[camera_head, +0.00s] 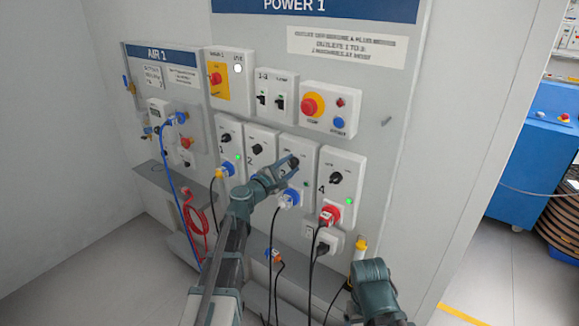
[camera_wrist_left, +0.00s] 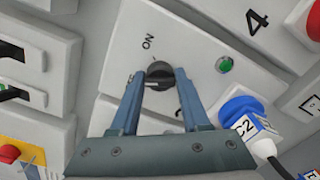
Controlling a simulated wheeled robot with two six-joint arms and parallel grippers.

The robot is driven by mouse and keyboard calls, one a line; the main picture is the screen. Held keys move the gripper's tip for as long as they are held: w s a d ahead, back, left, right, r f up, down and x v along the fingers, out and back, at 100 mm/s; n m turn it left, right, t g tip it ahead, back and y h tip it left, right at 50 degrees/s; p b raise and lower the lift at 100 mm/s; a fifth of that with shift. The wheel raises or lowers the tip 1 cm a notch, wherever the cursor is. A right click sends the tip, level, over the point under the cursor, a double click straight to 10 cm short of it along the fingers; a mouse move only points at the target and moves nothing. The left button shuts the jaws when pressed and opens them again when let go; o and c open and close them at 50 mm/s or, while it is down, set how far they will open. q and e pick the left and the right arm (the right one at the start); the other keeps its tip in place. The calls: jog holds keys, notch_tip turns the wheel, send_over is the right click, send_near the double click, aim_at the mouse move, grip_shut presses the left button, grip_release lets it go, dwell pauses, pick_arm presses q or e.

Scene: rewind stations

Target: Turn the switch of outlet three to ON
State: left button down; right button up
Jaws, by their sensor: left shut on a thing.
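The outlet three panel (camera_head: 309,153) is a white box between outlets two and four. Its black rotary switch (camera_wrist_left: 160,73) sits between the fingers of my left gripper (camera_wrist_left: 158,78), which is shut on it. In the head view my left gripper (camera_head: 291,165) reaches the panel and covers most of the switch. The ON label (camera_wrist_left: 148,42) is above the switch in the wrist view. The switch's exact angle is hard to tell. A green lamp (camera_wrist_left: 224,65) is to its right. A blue plug (camera_wrist_left: 241,112) is in the outlet below, also seen in the head view (camera_head: 289,199).
Outlet four (camera_head: 341,164), with a red plug (camera_head: 329,214), is to the right. Outlet two (camera_head: 258,137) is to the left. Black cables hang below. A stop button box (camera_head: 331,108) is above. My right arm is low at the right, its fingers unseen.

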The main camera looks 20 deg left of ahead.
pick_arm(q)
jog(key=m, duration=0.7)
jog(key=shift+f, duration=0.1)
jog(key=m, duration=0.6)
jog(key=shift+m, duration=0.4)
jog(key=shift+c, duration=2.1)
grip_release()
jog(key=v, duration=1.3)
jog(key=shift+s, duration=0.4)
